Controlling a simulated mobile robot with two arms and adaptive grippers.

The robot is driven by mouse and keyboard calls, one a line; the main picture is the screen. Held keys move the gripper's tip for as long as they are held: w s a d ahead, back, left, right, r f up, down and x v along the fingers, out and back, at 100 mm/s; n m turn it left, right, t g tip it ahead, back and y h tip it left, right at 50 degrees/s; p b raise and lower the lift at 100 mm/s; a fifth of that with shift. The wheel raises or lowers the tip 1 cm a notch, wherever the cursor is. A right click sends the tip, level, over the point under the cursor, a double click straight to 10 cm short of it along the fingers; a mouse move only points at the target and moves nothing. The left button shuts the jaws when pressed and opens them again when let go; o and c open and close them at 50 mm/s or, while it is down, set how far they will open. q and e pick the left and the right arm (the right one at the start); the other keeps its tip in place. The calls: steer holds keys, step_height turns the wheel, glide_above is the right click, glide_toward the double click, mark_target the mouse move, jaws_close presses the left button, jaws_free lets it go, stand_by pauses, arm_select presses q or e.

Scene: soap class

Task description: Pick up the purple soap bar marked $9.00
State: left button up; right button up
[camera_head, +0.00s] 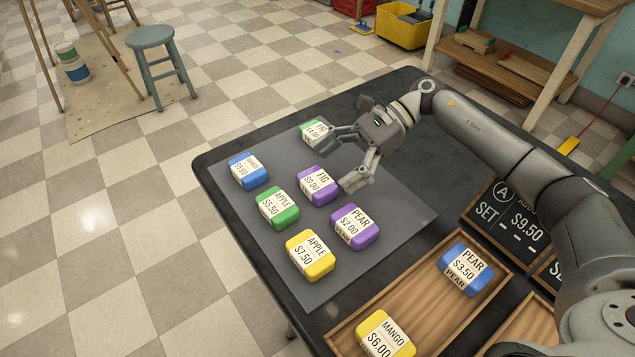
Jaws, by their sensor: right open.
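The purple soap bar marked FIG $9.00 (318,186) lies on the grey mat (388,228), in the middle of the group of soaps. My right gripper (336,158) comes in from the right, open, with its fingers spread just above and right of this bar in the picture. One finger hangs close to the bar's right side and the other reaches toward a green soap (313,132) behind. I see nothing between the fingers. I cannot tell whether a finger touches the bar. My left gripper is out of view.
A purple PEAR $2.00 soap (355,227), a green APPLE $5.50 (278,208), a blue soap (248,171) and a yellow APPLE $7.50 (310,255) lie nearby. A wooden tray (428,312) holds a blue PEAR (466,270) and a yellow MANGO (385,334). Chalkboard signs (507,215) stand right.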

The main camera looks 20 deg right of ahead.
mark_target(316, 181)
steer(key=shift+x, duration=1.85)
steer(key=shift+d+f, duration=0.1)
steer(key=shift+f, duration=0.05)
steer(key=c, duration=0.9)
steer(key=shift+c, duration=0.2)
